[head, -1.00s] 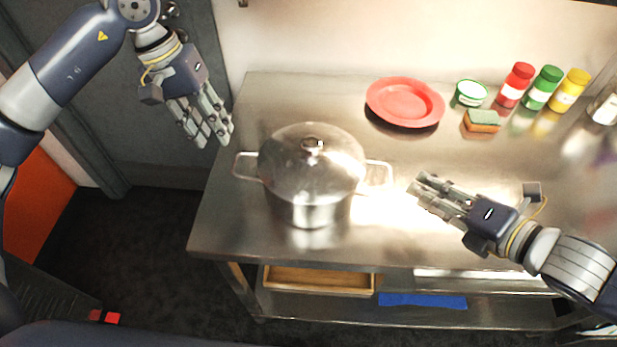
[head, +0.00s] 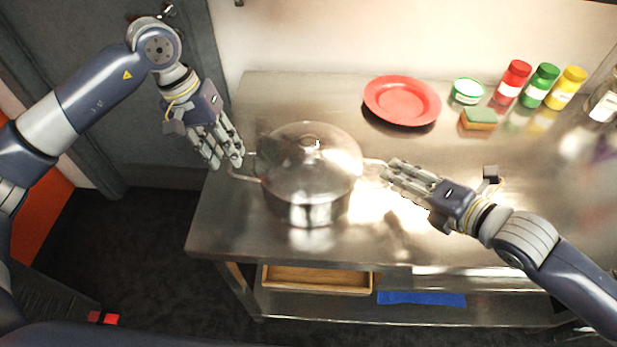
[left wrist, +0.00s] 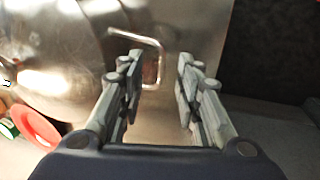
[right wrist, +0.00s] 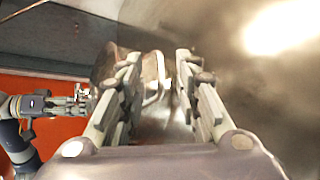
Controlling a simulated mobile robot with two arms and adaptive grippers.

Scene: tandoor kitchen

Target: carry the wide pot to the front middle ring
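The wide pot (head: 311,212) is shiny metal with a lid (head: 310,160) on top. It stands upright near the left end of the steel counter, with a loop handle on each side. My left gripper (head: 230,160) is open at the left handle (head: 243,177); in the left wrist view that handle (left wrist: 157,62) lies ahead, between the open fingers (left wrist: 160,75). My right gripper (head: 390,170) is at the right handle (head: 374,163). In the right wrist view its fingers (right wrist: 158,75) are apart, with the handle (right wrist: 154,88) between them. Neither gripper visibly grips. No cooking ring is in view.
A red plate (head: 402,101), a green-white tub (head: 467,91), a sponge (head: 479,119) and red, green and yellow bottles (head: 541,86) stand along the back of the counter (head: 235,225). A wooden tray (head: 318,281) and a blue item (head: 421,299) are on the shelf below.

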